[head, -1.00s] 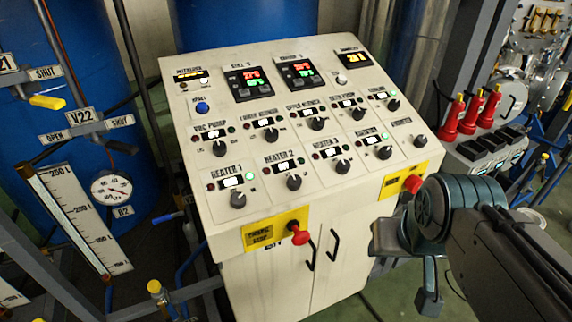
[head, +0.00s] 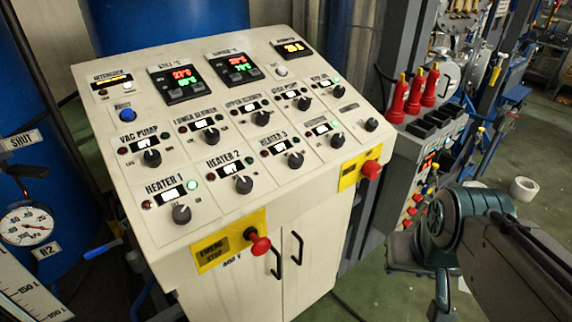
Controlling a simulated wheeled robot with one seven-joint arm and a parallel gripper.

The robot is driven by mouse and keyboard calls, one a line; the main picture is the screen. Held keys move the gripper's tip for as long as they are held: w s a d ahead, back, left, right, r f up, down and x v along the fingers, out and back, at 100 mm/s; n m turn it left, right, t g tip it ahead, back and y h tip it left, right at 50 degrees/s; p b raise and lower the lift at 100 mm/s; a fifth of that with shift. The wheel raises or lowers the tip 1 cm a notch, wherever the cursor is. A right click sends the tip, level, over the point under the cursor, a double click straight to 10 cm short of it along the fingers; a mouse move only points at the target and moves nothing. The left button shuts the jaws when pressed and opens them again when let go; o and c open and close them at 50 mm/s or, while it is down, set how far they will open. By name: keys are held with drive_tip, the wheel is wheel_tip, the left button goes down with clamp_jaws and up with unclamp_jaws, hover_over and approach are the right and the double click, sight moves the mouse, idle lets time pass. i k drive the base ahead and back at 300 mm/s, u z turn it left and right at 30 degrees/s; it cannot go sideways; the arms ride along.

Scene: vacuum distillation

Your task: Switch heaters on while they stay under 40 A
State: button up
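The sloped cream control panel (head: 225,210) fills the middle of the head view. The HEATER 1 knob (head: 181,214) is at its lower left, and the green lamp (head: 193,185) beside its label is lit. The HEATER 2 knob (head: 243,185) and HEATER 3 knob (head: 295,160) follow up to the right; their green lamps look dim. The ammeter display (head: 292,47) at the top right glows yellow, its digits too small to read surely. My gripper (head: 420,275) is at the lower right, apart from the panel and clear of the knobs; its finger opening cannot be made out.
Red emergency knobs stick out on yellow plates at the front left (head: 260,245) and front right (head: 371,170). A grey cabinet with red-handled items (head: 414,95) stands right of the panel. A gauge (head: 27,224) and blue tank are left. Open green floor lies at the right.

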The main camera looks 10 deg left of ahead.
sight(244, 184)
drive_tip(key=z, duration=1.25)
drive_tip(key=k, duration=1)
drive_tip(key=u, duration=1.6)
drive_tip(key=i, duration=0.55)
drive_tip(key=z, duration=0.05)
